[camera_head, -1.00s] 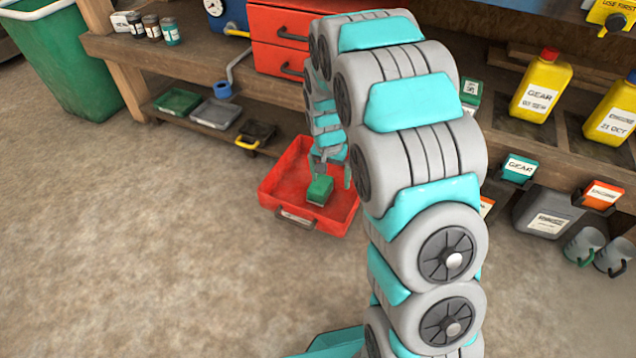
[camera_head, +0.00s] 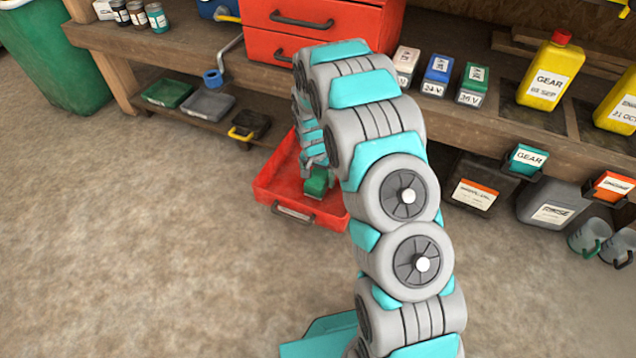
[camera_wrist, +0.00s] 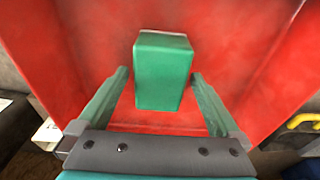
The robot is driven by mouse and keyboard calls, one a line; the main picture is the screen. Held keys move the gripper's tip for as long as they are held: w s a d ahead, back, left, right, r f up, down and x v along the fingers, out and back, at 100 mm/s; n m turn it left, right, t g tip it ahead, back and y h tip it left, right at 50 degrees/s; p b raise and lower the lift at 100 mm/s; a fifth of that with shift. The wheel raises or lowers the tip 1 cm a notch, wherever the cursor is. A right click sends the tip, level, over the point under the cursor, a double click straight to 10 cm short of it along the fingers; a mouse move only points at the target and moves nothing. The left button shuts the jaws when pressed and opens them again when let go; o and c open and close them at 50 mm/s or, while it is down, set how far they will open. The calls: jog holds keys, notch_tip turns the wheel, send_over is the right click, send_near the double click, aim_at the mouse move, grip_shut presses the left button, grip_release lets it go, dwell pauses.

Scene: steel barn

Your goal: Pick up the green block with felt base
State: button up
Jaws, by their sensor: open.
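The green block (camera_head: 317,183) sits inside a red open drawer or tray (camera_head: 270,185) near the floor, below the workbench. In the wrist view the green block (camera_wrist: 163,70) stands ahead of and between my gripper's two fingers, with a gap on each side. My gripper (camera_wrist: 163,88) is open, with its fingertips level with the block's sides. In the head view my arm partly covers the gripper and the drawer's right side. The felt base of the block cannot be made out.
The red drawer walls (camera_wrist: 40,50) rise close on both sides of my gripper. The workbench (camera_head: 190,48) with labelled boxes and yellow bottles (camera_head: 550,75) stands behind. Small trays (camera_head: 207,104) lie on the lower shelf. The floor at the left front is clear.

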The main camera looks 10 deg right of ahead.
aim_at(318, 176)
notch_tip(318, 176, down, 3)
jog(key=shift+w+d+r, duration=0.1)
jog(key=shift+r, duration=0.1)
jog(key=shift+c, duration=0.2)
jog(key=shift+r, duration=0.1)
jog(key=c, duration=1.4)
notch_tip(318, 176, up, 10)
jog(key=shift+p, duration=0.5)
